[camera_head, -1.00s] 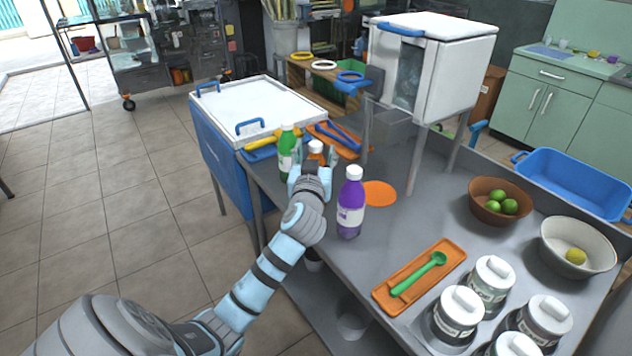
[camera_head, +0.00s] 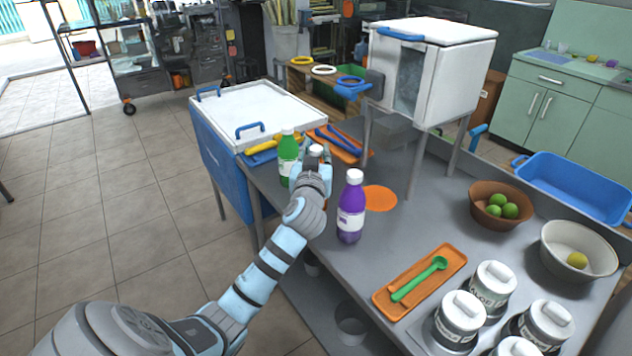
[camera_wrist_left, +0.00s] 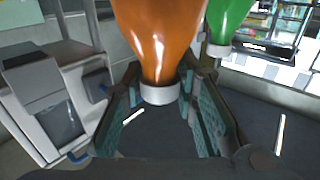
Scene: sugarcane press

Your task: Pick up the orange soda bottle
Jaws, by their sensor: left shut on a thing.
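The orange soda bottle (camera_wrist_left: 160,40) fills the top of the left wrist view, its white cap (camera_wrist_left: 160,94) between the finger pads. In the head view its white cap (camera_head: 316,150) shows above my left gripper (camera_head: 314,166), which hides most of the body. My left gripper is shut on the bottle. It stands between the green bottle (camera_head: 288,158) on the left and the purple bottle (camera_head: 351,210) on the right. The green bottle also shows in the left wrist view (camera_wrist_left: 228,20). I cannot tell whether the orange bottle touches the table. My right gripper is out of view.
On the grey table (camera_head: 400,240) lie an orange disc (camera_head: 379,198) and an orange tray (camera_head: 390,301) with a green spoon (camera_head: 420,278). A brown bowl of limes (camera_head: 480,206) and several lidded jars stand to the right.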

